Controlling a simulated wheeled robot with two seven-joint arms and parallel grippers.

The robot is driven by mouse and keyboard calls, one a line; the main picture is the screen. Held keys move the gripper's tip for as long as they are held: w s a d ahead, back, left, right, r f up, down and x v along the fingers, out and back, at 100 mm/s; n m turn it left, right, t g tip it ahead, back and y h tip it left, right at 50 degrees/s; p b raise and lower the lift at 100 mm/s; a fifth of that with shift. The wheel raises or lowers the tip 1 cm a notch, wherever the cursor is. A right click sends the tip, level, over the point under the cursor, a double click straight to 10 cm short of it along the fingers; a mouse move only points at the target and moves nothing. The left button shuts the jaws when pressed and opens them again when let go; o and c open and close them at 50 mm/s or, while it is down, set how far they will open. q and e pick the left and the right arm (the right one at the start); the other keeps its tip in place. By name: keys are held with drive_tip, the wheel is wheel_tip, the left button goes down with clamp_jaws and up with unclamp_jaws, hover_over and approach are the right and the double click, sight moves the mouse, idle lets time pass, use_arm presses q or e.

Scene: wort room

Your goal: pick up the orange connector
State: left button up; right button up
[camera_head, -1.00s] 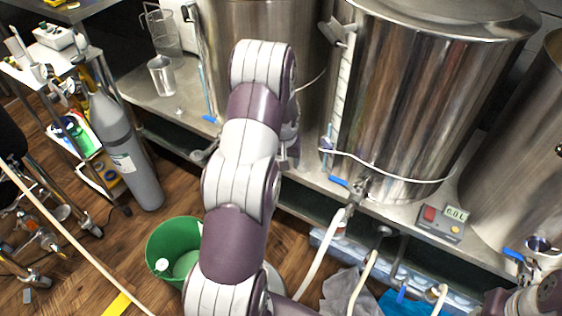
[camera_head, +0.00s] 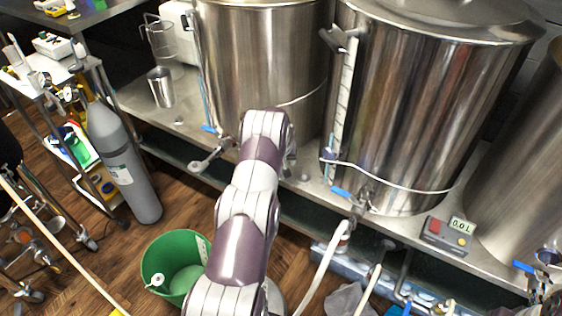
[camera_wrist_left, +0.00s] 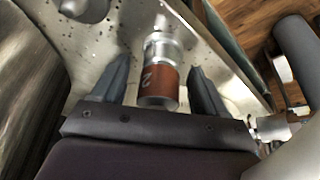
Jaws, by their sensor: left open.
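The orange connector (camera_wrist_left: 162,84) is a short metal cylinder with an orange-brown band marked "2". In the left wrist view it lies on the steel counter, between the two fingers of my left gripper (camera_wrist_left: 157,82). The fingers are open, with a gap showing on each side of it, and do not touch it. In the head view my left arm covers that spot, and I cannot make out the connector or the fingertips there. My right gripper is not in view.
Large steel kettles (camera_head: 430,100) (camera_head: 265,60) stand along the counter, close to my left arm. A steel cup (camera_head: 161,88) and a red-buttoned meter (camera_head: 447,235) are also on it. A green bucket (camera_head: 172,262) and a grey gas cylinder (camera_head: 125,165) stand on the floor.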

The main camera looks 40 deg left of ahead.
use_arm(q)
drive_tip(key=shift+r, duration=0.15)
drive_tip(key=c, duration=1.2)
wheel_tip(320, 180, up, 10)
drive_tip(key=shift+f+p, duration=0.1)
drive_tip(key=shift+p, duration=0.6)
drive_tip(key=shift+r+p, duration=1.65)
drive_tip(key=shift+r, duration=0.75)
drive_tip(key=shift+f, duration=0.1)
